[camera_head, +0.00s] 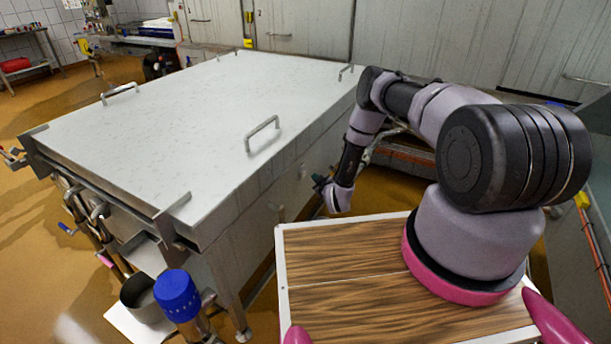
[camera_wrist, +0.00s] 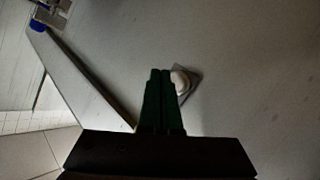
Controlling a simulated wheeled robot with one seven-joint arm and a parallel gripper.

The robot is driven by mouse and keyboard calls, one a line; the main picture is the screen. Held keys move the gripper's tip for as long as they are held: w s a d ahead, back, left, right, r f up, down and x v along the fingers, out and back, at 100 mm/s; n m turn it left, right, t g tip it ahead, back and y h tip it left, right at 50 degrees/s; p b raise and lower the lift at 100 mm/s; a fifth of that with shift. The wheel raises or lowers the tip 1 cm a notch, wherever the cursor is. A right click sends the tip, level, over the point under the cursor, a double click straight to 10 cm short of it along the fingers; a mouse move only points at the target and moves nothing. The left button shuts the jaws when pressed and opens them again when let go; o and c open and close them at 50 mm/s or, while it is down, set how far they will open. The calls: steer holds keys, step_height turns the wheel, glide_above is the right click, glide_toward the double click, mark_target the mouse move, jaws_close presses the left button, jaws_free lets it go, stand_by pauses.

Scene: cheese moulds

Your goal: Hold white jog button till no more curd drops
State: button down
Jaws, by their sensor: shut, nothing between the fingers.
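The white jog button (camera_wrist: 182,80) shows in the wrist view as a pale round knob on a small grey backing on a broad grey metal face. My gripper (camera_wrist: 160,72) has two dark green fingers, shut together with nothing between them. The fingertips lie just left of the button in the picture and cover part of its edge or backing. I cannot tell whether they touch it. In the head view my gripper (camera_head: 321,184) is small and dark, close to the right side of the large steel vat (camera_head: 190,110). The button cannot be made out there. No curd is visible.
The vat has a closed flat lid with handles (camera_head: 262,131). A blue-capped post (camera_head: 177,296) and a dark pot (camera_head: 142,296) stand at its near end. Steel cabinets (camera_head: 300,28) line the back. Brown floor (camera_head: 35,235) is open at the left.

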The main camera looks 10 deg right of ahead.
steer(key=shift+w+a, duration=0.3)
steer(key=shift+a, duration=0.2)
stand_by(1.8)
steer(key=shift+w+a, duration=0.25)
steer(key=shift+a, duration=0.05)
steer(key=shift+w+a, duration=0.3)
steer(key=shift+a, duration=0.15)
stand_by(1.6)
steer(key=shift+d, duration=0.1)
stand_by(2.8)
steer(key=shift+s+d, duration=0.55)
steer(key=shift+d, duration=0.1)
